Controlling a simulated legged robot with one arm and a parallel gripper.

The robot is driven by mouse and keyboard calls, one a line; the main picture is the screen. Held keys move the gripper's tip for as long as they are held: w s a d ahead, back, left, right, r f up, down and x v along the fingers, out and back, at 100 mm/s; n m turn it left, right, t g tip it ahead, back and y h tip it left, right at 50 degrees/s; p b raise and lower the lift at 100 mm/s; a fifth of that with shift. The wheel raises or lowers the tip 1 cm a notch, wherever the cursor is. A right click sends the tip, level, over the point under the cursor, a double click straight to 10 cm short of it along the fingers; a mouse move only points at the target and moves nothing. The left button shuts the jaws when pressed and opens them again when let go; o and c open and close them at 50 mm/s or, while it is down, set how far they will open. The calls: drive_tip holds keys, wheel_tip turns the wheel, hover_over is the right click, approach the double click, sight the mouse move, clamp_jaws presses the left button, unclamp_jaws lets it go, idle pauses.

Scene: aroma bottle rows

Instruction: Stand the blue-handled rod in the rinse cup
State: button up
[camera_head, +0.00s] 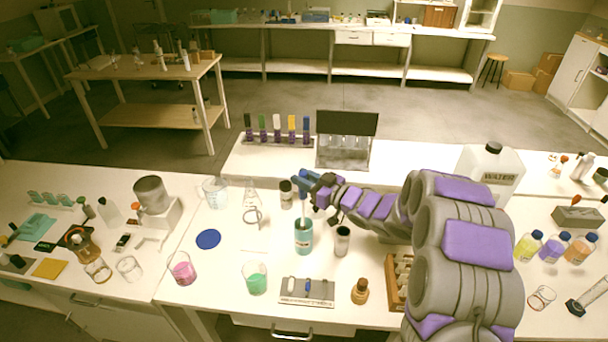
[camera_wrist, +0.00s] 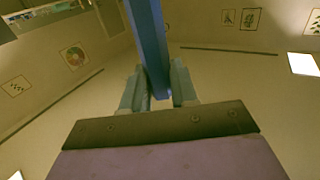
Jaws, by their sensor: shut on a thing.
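My gripper (camera_head: 306,182) is above the middle of the near table, over a teal cup (camera_head: 303,239) that looks like the rinse cup. In the wrist view, the blue handle (camera_wrist: 148,42) of the rod stands between the two fingers, which are shut on it. In the head view, the rod's lower part runs down toward the cup's mouth. I cannot tell whether its tip is inside the cup or just above it. The cup stands upright on the table.
A dark-topped jar (camera_head: 342,241) stands close right of the cup, and another jar (camera_head: 286,194) behind it on the left. A green beaker (camera_head: 254,277) and a grey rack (camera_head: 307,292) are in front. A blue disc (camera_head: 208,239) lies left.

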sight(305, 196)
drive_tip(key=shift+f+b, duration=0.75)
drive_tip(key=shift+f, duration=2.65)
drive_tip(key=o, duration=1)
drive_tip(key=shift+d, duration=0.1)
drive_tip(key=p+v, duration=0.3)
drive_tip(key=v, duration=1.4)
drive_tip(key=shift+d, duration=0.15)
